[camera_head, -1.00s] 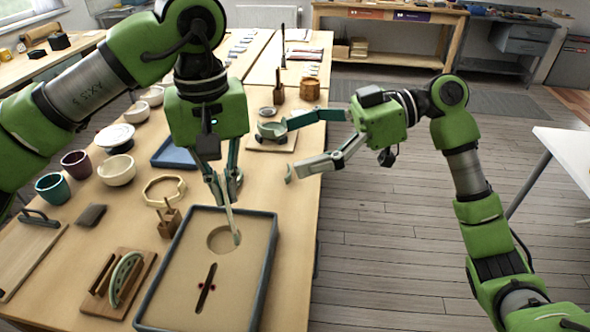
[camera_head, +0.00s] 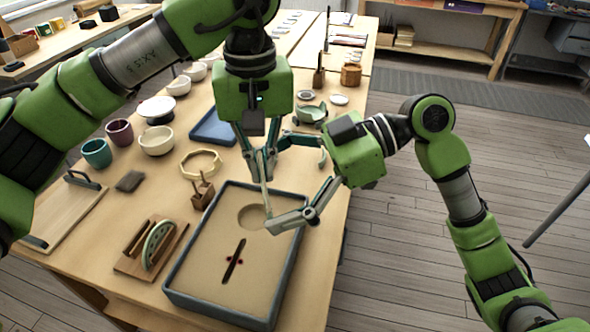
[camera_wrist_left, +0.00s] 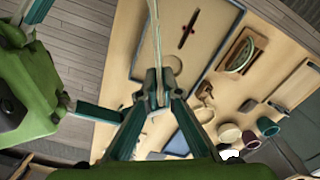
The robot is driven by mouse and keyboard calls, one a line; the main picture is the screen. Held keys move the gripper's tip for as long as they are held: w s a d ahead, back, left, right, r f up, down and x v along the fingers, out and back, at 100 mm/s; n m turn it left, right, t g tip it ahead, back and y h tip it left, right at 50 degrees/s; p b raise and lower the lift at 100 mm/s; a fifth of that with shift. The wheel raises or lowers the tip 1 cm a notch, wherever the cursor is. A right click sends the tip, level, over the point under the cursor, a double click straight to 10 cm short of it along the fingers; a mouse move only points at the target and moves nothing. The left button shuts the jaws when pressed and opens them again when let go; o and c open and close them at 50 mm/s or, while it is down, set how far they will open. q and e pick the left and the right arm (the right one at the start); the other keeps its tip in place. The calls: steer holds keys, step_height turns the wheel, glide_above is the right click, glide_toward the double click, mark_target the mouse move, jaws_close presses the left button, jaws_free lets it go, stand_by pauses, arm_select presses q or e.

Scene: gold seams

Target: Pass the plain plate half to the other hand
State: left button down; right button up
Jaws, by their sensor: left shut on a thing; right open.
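The plain plate half (camera_head: 266,196) is pale and shows nearly edge-on, as a thin upright strip. My left gripper (camera_head: 262,165) is shut on its upper end and holds it over the sand tray (camera_head: 175,290). In the left wrist view the plate half (camera_wrist_left: 156,35) stands out from the shut left fingertips (camera_wrist_left: 160,88). My right gripper (camera_head: 303,190) is open, to the right of the plate half, with its fingers pointing left. Its nearer finger overlaps the plate half's lower end in the head view; I cannot tell whether they touch. A green-rimmed piece (camera_head: 155,246) stands in a wooden rack.
A cream ring (camera_head: 201,163), a wooden block (camera_head: 201,192), a blue tray (camera_head: 214,128) and several bowls stand left and behind. Open floor lies right of the table.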

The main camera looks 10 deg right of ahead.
steer(key=shift+a+f, duration=0.25)
steer(key=shift+a, duration=0.35)
steer(key=c, duration=0.7)
arm_select(q)
steer(key=c, duration=2.2)
jaws_free()
steer(key=shift+o, duration=0.2)
arm_select(e)
steer(key=shift+c, duration=0.2)
arm_select(q)
steer(key=shift+r, duration=0.1)
